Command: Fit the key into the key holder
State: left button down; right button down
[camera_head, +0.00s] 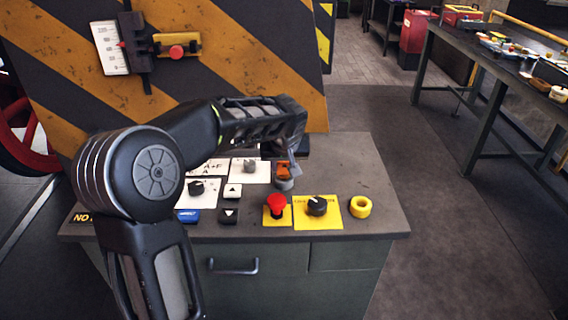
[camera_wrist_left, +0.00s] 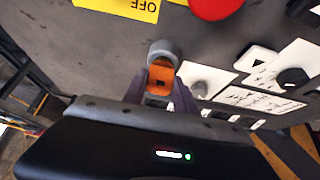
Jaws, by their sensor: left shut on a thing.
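The orange key (camera_head: 282,168) is gripped in my left gripper (camera_head: 291,167), above the control desk. In the left wrist view the key (camera_wrist_left: 161,76) sits between the two fingers of my left gripper (camera_wrist_left: 159,94). The grey round key holder (camera_head: 284,184) is directly below the key on the desk top. It also shows in the wrist view (camera_wrist_left: 163,50), just beyond the key's end. The key overlaps the holder in both views. I cannot tell whether its end is inside the holder or just above it. My right gripper is not in view.
On the desk (camera_head: 350,165), a red mushroom button (camera_head: 277,203), a black rotary switch (camera_head: 317,205) and a yellow ring (camera_head: 361,207) stand in front of the holder. Black arrow buttons (camera_head: 231,203) and a grey knob (camera_head: 249,166) are to its left. The desk's right side is clear.

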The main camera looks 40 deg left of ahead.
pick_arm(q)
jog(key=shift+f+b, duration=0.35)
jog(key=shift+b, duration=0.2)
jog(key=c, duration=1)
grip_release()
jog(key=shift+o, duration=0.2)
jog(key=shift+r, duration=0.15)
jog(key=shift+r+p, duration=0.5)
jog(key=shift+p, duration=0.2)
jog(key=b+v, duration=0.1)
jog(key=v, duration=1)
jog(key=shift+s+d+r, duration=0.15)
jog(key=shift+s+r, duration=0.05)
